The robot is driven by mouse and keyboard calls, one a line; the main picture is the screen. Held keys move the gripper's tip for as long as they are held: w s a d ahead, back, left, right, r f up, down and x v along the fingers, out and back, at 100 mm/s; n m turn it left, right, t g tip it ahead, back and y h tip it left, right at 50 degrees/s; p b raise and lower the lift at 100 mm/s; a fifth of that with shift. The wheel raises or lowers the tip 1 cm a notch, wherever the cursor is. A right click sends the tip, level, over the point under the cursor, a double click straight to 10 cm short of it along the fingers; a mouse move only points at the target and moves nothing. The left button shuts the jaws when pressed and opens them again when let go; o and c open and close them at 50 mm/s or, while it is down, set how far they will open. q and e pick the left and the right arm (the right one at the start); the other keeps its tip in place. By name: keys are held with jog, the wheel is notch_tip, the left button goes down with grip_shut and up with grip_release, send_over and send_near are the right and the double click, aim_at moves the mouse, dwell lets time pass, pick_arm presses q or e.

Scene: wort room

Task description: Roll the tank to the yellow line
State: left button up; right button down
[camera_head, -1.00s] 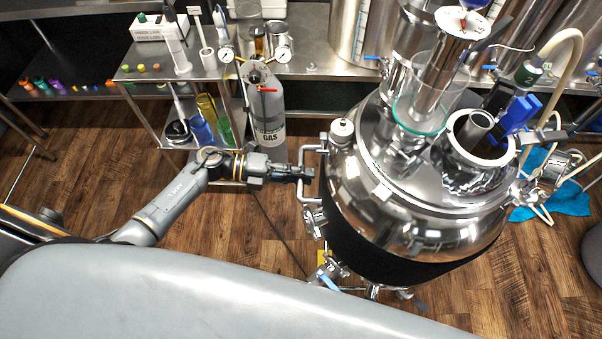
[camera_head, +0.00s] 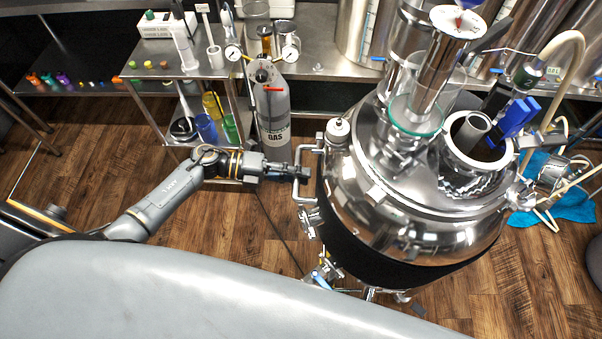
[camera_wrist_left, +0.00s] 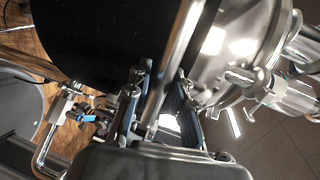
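The tank (camera_head: 400,235) is a shiny steel vessel on a frame, with a black band round its side, in the middle and right of the head view. A bent steel handle (camera_head: 300,212) sticks out from its left side. My left gripper (camera_head: 303,173) is at this handle. In the left wrist view its two fingers (camera_wrist_left: 160,105) lie on either side of the handle bar (camera_wrist_left: 182,50), close against it, with the black band (camera_wrist_left: 100,35) just beyond. My right gripper is not in view. I cannot make out a yellow line on the floor now.
A grey gas cylinder (camera_head: 272,105) stands just behind the handle, beside a steel cart (camera_head: 165,72). A steel bench (camera_head: 325,68) runs along the back. A blue cloth (camera_head: 572,203) lies on the floor at right. The wooden floor (camera_head: 85,165) at left is clear.

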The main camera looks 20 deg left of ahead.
pick_arm(q)
jog(key=shift+o, duration=0.5)
jog(key=shift+d, duration=0.2)
jog(key=v, duration=1.2)
